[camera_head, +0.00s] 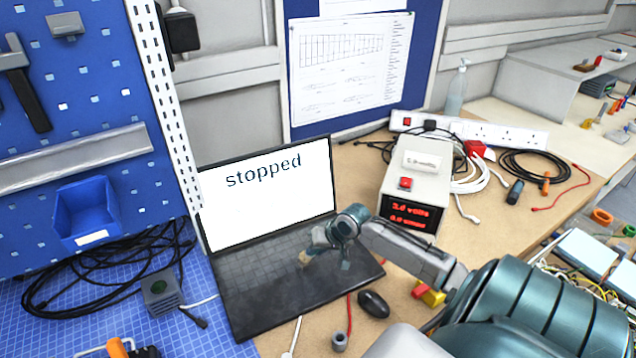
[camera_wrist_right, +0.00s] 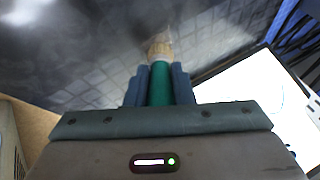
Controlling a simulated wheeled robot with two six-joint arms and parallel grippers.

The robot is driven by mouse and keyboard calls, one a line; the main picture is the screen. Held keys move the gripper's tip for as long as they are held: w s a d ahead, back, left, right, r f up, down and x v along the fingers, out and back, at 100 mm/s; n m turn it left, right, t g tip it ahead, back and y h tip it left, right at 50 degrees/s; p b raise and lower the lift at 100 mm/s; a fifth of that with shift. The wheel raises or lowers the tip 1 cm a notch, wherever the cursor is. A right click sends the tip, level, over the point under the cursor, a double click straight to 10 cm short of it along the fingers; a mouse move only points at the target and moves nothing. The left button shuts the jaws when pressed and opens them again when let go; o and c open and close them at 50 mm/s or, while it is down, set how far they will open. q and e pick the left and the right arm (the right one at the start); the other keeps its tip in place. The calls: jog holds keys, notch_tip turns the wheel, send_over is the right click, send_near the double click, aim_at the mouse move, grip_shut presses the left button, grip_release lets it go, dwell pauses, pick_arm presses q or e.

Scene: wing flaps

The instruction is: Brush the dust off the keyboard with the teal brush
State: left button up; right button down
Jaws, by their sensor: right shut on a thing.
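The open laptop (camera_head: 265,195) stands on the bench with "stopped" on its white screen. Its dark keyboard (camera_head: 262,265) shows greyish smudges that look like dust; in the right wrist view the keyboard (camera_wrist_right: 90,75) also has cloudy grey patches. My right gripper (camera_head: 318,248) is over the right part of the keyboard. In the right wrist view it is shut on the teal brush (camera_wrist_right: 160,84), whose pale bristles (camera_wrist_right: 160,46) point at the keys. I cannot tell whether the bristles touch them. My left gripper is out of view.
A power supply (camera_head: 415,185) with red digits stands right of the laptop. A black mouse (camera_head: 373,304) lies near the laptop's front right corner. Black cables (camera_head: 120,268) and a blue bin (camera_head: 88,212) are at the left. A power strip (camera_head: 480,131) lies at the back.

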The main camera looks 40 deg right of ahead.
jog(key=shift+w+a, duration=0.2)
jog(key=shift+a, duration=0.75)
jog(key=shift+s+d, duration=0.25)
jog(key=shift+d, duration=1)
jog(key=shift+w+a, duration=0.15)
jog(key=shift+a, duration=0.5)
jog(key=shift+r, duration=3.45)
